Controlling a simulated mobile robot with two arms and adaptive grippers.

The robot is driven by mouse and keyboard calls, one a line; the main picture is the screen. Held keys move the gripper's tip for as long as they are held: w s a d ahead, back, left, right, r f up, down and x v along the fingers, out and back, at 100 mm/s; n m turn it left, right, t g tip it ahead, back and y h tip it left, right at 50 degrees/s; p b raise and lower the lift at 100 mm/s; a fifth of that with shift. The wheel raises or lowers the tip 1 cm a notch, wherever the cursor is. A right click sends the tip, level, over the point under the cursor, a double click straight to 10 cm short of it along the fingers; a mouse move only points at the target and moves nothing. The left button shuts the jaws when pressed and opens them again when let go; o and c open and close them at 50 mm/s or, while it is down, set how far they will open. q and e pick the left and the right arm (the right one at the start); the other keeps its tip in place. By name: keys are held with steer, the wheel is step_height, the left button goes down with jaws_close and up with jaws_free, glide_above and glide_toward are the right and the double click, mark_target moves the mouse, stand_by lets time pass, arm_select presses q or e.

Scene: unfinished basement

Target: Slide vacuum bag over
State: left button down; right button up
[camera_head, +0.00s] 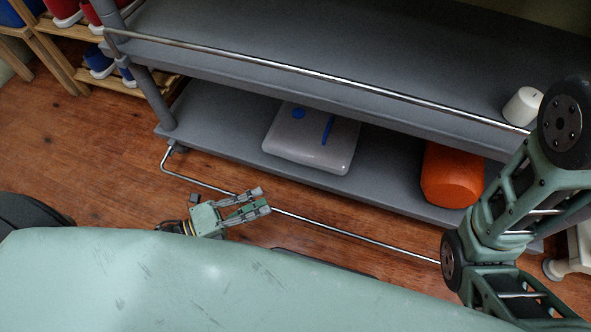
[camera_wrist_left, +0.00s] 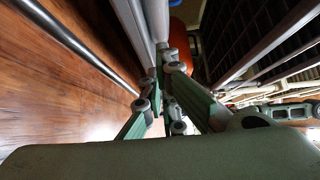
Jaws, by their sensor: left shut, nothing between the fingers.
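The vacuum bag (camera_head: 312,152), a flat pale grey pack with blue marks on top, lies on the lower grey shelf (camera_head: 215,115) in the head view. My left gripper (camera_head: 262,201) is shut and empty, in front of the shelf and below and left of the bag in the picture, apart from it. In the left wrist view my left gripper's fingers (camera_wrist_left: 165,72) are close together with nothing held. I cannot pick out the bag in that view. My right arm stands at the right of the head view; its gripper does not show.
An orange rounded object (camera_head: 452,175) sits right of the bag on the lower shelf. A metal rail (camera_head: 340,231) runs low along the shelf front. A white cylinder (camera_head: 522,106) is on the upper shelf. Bare floor (camera_head: 90,140) lies left.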

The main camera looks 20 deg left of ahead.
arm_select(q)
steer(key=w+a+b+x, duration=0.2)
steer(key=b+x, duration=0.4)
steer(key=x, duration=0.5)
steer(key=shift+w+d, duration=0.2)
